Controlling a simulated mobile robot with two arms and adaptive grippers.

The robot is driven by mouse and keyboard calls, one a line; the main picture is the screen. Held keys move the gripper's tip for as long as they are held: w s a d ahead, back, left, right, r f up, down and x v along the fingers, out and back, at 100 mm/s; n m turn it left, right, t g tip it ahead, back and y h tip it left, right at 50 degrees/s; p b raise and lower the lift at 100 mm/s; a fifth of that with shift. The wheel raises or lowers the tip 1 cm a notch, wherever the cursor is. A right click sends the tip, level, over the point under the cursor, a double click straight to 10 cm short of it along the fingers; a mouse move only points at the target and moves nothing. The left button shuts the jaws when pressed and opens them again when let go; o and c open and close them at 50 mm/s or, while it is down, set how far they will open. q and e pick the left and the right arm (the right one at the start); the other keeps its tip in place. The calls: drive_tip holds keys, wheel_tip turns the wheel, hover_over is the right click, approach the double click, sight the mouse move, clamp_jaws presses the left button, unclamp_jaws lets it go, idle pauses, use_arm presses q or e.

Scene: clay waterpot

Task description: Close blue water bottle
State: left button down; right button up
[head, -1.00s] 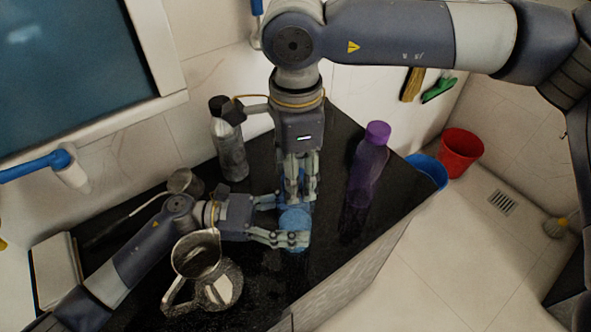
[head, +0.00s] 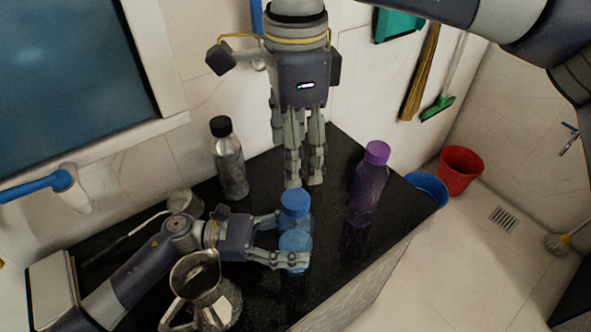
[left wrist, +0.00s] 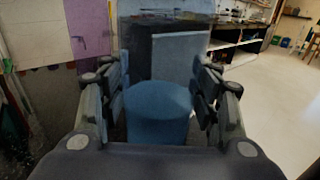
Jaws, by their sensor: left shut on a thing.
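The blue water bottle (head: 296,240) stands upright on the dark counter. Its blue lid (head: 295,201) sits on top, and I see no gap under it. My left gripper (head: 287,241) comes in from the left, low, and is shut around the bottle's body. In the left wrist view, the blue bottle (left wrist: 158,112) fills the space between the two fingers of my left gripper (left wrist: 160,115). My right gripper (head: 304,186) hangs fingers-down just above and behind the lid, with nothing visible in it. Its fingers look close together, but their gap is unclear.
A purple bottle (head: 368,184) stands right of the blue one. A grey bottle with a black cap (head: 229,160) stands at the back left. A metal pitcher (head: 203,290) is at the front. Red (head: 461,165) and blue (head: 428,187) buckets are beyond the counter's right edge.

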drive_tip(key=shift+r, duration=1)
use_arm(q)
drive_tip(key=shift+c, duration=2.4)
unclamp_jaws()
drive_tip(key=a, duration=1.2)
drive_tip(key=shift+w, duration=0.3)
